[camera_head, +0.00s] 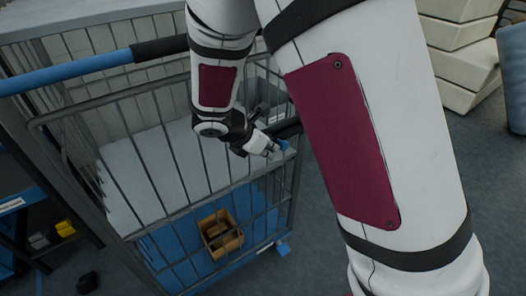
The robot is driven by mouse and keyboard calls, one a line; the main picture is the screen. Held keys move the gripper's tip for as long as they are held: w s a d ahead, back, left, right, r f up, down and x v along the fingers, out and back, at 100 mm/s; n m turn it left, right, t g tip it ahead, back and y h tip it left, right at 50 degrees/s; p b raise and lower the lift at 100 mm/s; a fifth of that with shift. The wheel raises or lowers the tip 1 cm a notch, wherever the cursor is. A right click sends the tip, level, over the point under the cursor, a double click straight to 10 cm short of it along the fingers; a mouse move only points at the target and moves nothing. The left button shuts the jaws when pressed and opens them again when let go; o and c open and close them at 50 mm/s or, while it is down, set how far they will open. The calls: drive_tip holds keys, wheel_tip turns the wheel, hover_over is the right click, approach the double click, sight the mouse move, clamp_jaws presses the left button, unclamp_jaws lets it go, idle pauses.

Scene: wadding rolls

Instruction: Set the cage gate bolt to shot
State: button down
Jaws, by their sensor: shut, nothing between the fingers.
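The wire cage gate (160,150) stands upright at the front of a roll cage. My gripper (275,147) is at the gate's right side, near its right-hand post, and is shut with nothing seen between its fingers. A small blue part shows at the fingertips; I cannot tell whether it belongs to the gripper or to the bolt. A dark bar lies just above the fingers, and I cannot tell whether they touch it. The bolt itself cannot be made out clearly, so its position cannot be told. My own arm covers the area to the right.
A cardboard box (220,234) sits on the cage's blue base (172,258). A grey bin (262,98) is behind the gate. A blue handle bar (70,75) crosses the upper left. A dark rack (20,222) stands at left. White stacked blocks (462,50) are at upper right.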

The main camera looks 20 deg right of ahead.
drive_tip(key=d, duration=0.1)
drive_tip(key=w+d, duration=0.1)
drive_tip(key=d, duration=0.3)
drive_tip(key=shift+w, duration=0.3)
drive_tip(key=shift+a, duration=0.15)
drive_tip(key=shift+s+a+p, duration=0.1)
drive_tip(key=shift+a+p, duration=0.15)
drive_tip(key=shift+p, duration=0.1)
drive_tip(key=s+a+r+p, duration=0.1)
drive_tip(key=s+a+r, duration=0.1)
drive_tip(key=a, duration=0.2)
drive_tip(key=p, duration=0.2)
approach(283, 143)
drive_tip(key=a, duration=0.1)
drive_tip(key=s+a, duration=0.1)
drive_tip(key=a, duration=0.1)
drive_tip(key=shift+s+a+r, duration=0.1)
drive_tip(key=shift+s+r, duration=0.2)
drive_tip(key=shift+r, duration=0.05)
